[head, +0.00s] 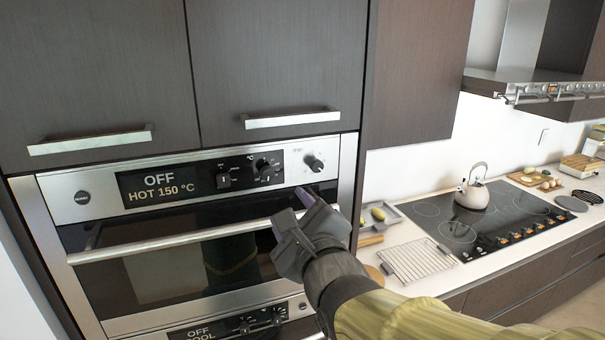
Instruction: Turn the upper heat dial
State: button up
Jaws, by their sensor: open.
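The upper oven (170,285) is set in a dark cabinet at the left of the head view. Its display (158,185) reads "OFF" and "HOT 150 °C". Which of these is the heat dial is hard to tell; a small "°C" mark sits above the black dial. My gripper (290,212) is open and empty, in front of the oven's right side, below the knobs and apart from them. It overlaps the handle's right end in the picture.
The upper oven's long handle (170,243) runs below the panel. A lower oven's display (200,332) reads "OFF" and "COOL". Cabinet doors with bar handles (292,119) are above. A counter at right holds a wire rack (418,260), a kettle (472,190) and a cooktop (505,222).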

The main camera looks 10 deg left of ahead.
aim_at(269, 176)
jog(key=p+x, duration=0.5)
jog(key=x, duration=0.7)
jog(key=shift+w+a+r, duration=0.2)
jog(key=shift+w+a, duration=0.05)
jog(key=shift+p+x, duration=0.35)
jog(key=shift+x, duration=0.5)
jog(key=shift+f, duration=0.15)
jog(key=c, duration=1)
